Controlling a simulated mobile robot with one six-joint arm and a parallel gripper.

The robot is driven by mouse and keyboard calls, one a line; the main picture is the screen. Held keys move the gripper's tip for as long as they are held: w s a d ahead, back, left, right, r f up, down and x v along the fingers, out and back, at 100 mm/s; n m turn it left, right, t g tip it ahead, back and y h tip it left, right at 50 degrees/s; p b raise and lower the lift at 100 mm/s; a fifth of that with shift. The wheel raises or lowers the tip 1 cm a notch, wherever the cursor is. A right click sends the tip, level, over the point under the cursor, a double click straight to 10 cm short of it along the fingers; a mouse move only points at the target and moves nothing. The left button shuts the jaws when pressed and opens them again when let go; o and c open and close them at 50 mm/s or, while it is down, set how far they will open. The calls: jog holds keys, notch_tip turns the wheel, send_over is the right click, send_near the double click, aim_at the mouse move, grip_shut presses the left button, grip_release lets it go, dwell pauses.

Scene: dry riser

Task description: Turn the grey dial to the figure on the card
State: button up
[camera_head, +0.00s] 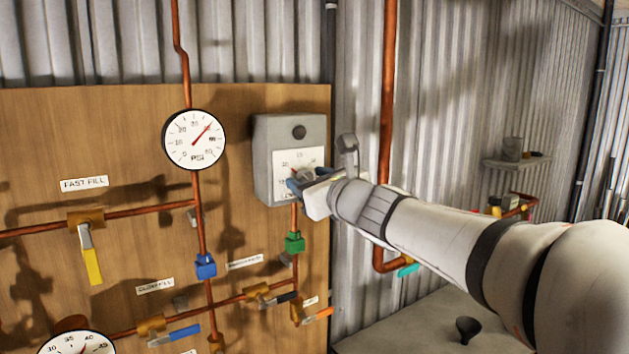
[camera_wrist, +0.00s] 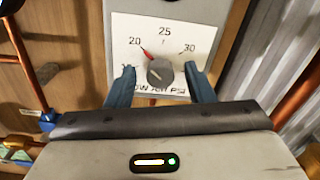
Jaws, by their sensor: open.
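The grey dial (camera_wrist: 160,73) sits on a white scale plate (camera_wrist: 186,32) marked 20, 25 and 30, with lettering below partly covered by my gripper. Its red pointer points up and left, near the 20. In the head view the plate (camera_head: 311,157) is on the front of a grey box (camera_head: 264,150). My gripper (camera_wrist: 159,70) is open, with one blue finger on each side of the dial. Gaps seem to show between the fingers and the dial, but contact is hard to judge. I make out no separate card with a figure.
A round pressure gauge (camera_head: 194,140) is left of the box on the wooden board (camera_head: 110,120). Copper pipes carry a yellow lever (camera_head: 92,266), a blue lever (camera_head: 175,335) and a green fitting (camera_head: 294,242). A vertical copper pipe (camera_head: 389,90) stands behind my arm. A funnel (camera_head: 467,330) is lower right.

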jog(key=v, duration=0.8)
jog(key=shift+b, duration=0.4)
jog(key=shift+w+a, duration=0.1)
jog(key=s+d+f+n+g+h, duration=0.1)
jog(key=s+f+n+g, duration=0.25)
jog(key=f+n, duration=0.45)
jog(key=s+f+n+g+h, duration=0.1)
jog(key=s+f+n+g, duration=0.2)
jog(key=s+f+n, duration=0.35)
jog(key=s+d+f+n+g+h, duration=0.2)
jog(key=s+d+f+n, duration=0.3)
jog(key=f, duration=0.3)
jog(key=s+d+f+n+g+h, duration=0.3)
jog(key=s+d+f+n+h, duration=0.1)
jog(key=d+f+n, duration=0.3)
jog(key=shift+s+d+f+n+h, duration=0.3)
jog(key=shift+s+f+n+h, duration=0.1)
jog(key=shift+h, duration=0.4)
jog(key=shift+c, duration=0.2)
